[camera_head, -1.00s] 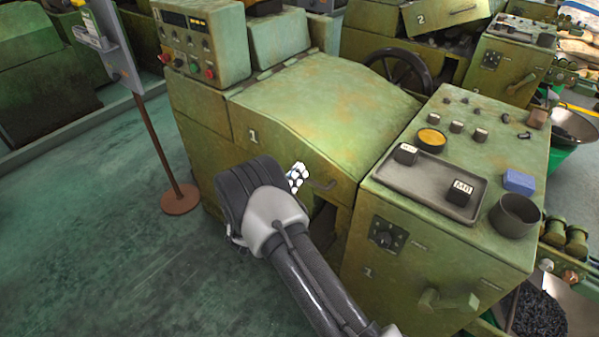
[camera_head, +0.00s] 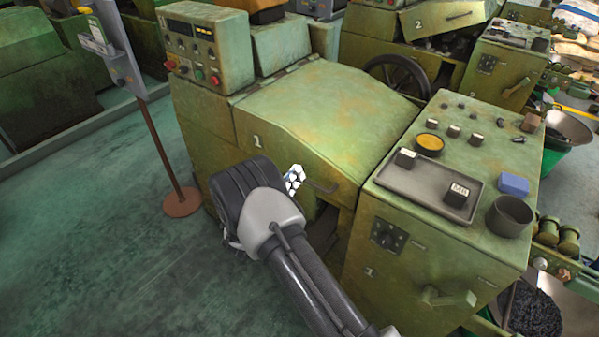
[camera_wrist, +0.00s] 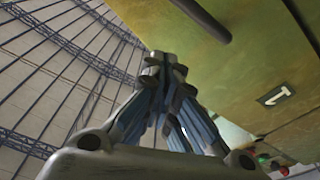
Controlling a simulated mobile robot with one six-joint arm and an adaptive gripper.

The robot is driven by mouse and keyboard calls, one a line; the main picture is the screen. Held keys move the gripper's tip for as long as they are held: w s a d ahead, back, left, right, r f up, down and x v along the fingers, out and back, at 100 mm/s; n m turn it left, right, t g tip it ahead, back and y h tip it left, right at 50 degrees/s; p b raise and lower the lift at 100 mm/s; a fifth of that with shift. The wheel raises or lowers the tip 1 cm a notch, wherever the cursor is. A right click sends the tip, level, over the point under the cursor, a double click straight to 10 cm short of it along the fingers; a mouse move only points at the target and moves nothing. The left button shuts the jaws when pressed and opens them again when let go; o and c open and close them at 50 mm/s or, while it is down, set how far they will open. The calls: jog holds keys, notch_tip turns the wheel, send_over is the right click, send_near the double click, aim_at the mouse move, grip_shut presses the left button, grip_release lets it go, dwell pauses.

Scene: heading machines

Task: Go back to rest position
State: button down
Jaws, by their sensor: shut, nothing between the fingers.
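My gripper (camera_wrist: 165,65) shows in the wrist view with its fingertips together and nothing between them. It points up past the green machine (camera_wrist: 230,70), with roof beams behind on the left. In the head view my arm reaches from the bottom edge to the front of green machine 1 (camera_head: 325,120). The fingers are mostly hidden behind my wrist there. A black and white patterned part shows beside the wrist, close to the machine's handle (camera_head: 322,187).
A cabinet (camera_head: 410,262) stands right of my arm. Its top bears a grey tray (camera_head: 420,196) with small blocks, a blue block (camera_head: 513,184) and a dark cup (camera_head: 509,216). A sign post (camera_head: 165,160) stands left. Green floor (camera_head: 90,240) at left is clear.

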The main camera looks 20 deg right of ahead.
jog(key=p+v, duration=0.1)
jog(key=v, duration=0.5)
jog(key=shift+w+a, duration=0.1)
jog(key=shift+w, duration=0.05)
jog(key=w+a+r+t+y, duration=0.1)
jog(key=w+a+r+y, duration=0.2)
jog(key=w+r+y, duration=0.7)
jog(key=s+a+r+n+g+y, duration=0.1)
jog(key=s+r+y, duration=0.1)
jog(key=s+r, duration=0.35)
jog(key=s+a+r+n+y, duration=0.2)
jog(key=r+y, duration=0.1)
jog(key=r, duration=0.5)
jog(key=s+d+r+n+g+y, duration=0.1)
jog(key=s+r+g, duration=0.1)
jog(key=s, duration=0.7)
jog(key=s+d+r+n+g+y, duration=0.1)
jog(key=s+g, duration=0.1)
jog(key=s, duration=0.6)
jog(key=s+d+f+g+h, duration=0.1)
jog(key=s+d+g, duration=0.1)
jog(key=s, duration=0.8)
jog(key=s+d+f+g+h, duration=0.1)
jog(key=s+d, duration=0.4)
jog(key=s, duration=0.6)
jog(key=shift+f+g, duration=0.5)
jog(key=shift+f, duration=0.15)
